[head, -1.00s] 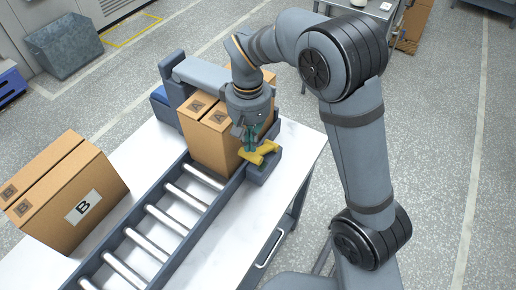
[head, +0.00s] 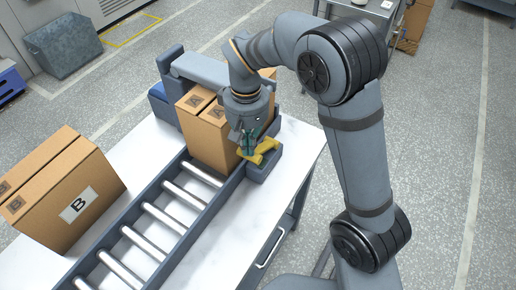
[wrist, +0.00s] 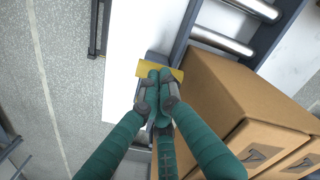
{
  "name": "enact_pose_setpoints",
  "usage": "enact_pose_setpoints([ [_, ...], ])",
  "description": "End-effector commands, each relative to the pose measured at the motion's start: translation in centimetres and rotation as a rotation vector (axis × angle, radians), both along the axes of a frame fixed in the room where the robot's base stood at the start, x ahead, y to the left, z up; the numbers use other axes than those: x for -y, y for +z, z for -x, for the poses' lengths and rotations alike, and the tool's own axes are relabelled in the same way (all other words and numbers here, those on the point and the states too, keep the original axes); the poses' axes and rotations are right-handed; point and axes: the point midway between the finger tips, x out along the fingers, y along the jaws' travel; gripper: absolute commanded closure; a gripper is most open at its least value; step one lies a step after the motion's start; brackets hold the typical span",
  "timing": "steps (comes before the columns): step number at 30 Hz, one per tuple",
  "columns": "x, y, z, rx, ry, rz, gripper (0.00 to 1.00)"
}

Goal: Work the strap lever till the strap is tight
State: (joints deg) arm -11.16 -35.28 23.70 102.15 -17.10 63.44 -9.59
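The yellow strap lever (head: 268,145) sits on a dark housing (head: 264,171) beside the conveyor, to the right of the boxes marked A. My gripper (head: 248,150) points down at the lever from above. In the wrist view its green fingers (wrist: 159,84) are drawn together, tips side by side over the near edge of the yellow lever (wrist: 145,69). I see nothing clearly held between them; the spot behind the tips is hidden. The boxes marked A (head: 207,138) stand against the grey crossbar (head: 200,70). The strap itself cannot be made out.
The roller conveyor (head: 148,238) runs to the front left on a white table (head: 300,148). A box marked B (head: 75,175) stands at the left. In the wrist view the A box (wrist: 225,90) is close on the right of the fingers. Floor is clear to the right.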

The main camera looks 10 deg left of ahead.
Motion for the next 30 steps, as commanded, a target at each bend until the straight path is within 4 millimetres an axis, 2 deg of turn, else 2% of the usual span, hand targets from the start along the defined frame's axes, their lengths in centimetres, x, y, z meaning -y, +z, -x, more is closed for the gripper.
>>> enact_pose_setpoints([
  [1, 0.0, -0.7, 0.0, 0.001, 0.001, 0.001, 1.0],
  [17, -0.3, -4.4, 0.8, 0.003, 0.0, 0.002, 1.0],
  [23, -0.3, -3.3, 0.8, 0.002, -0.001, 0.001, 1.0],
  [30, -0.1, -0.3, 0.2, 0.001, -0.002, 0.001, 1.0],
])
